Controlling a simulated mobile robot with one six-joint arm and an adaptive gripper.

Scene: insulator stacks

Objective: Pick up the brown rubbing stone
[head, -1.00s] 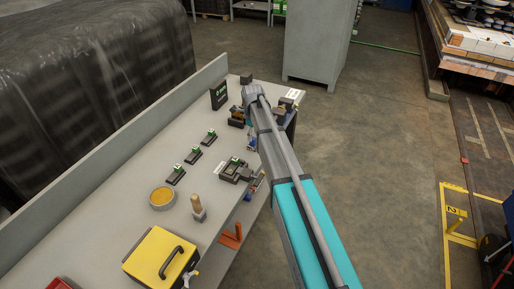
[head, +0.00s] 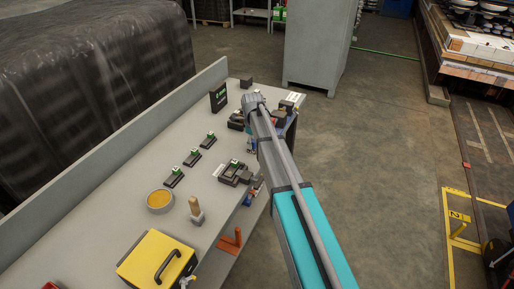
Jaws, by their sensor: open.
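My arm's wrist (head: 253,102) is over the far end of the grey workbench (head: 125,205). My gripper's fingers are hidden behind the wrist and arm, so I cannot make them out. Small dark and brownish blocks (head: 237,118) lie on the bench just left of the wrist, partly covered by it. Another small brownish piece shows just right of the wrist. I cannot tell which of these is the brown rubbing stone, nor whether my gripper touches any of them.
A black box (head: 218,97) stands behind the blocks. Several small dark pieces with green tops lie mid-bench. Nearer are a round tin with yellow contents (head: 160,200), a wooden-handled brush (head: 195,211) and a yellow case (head: 150,262). A grey cabinet (head: 318,45) stands beyond the bench.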

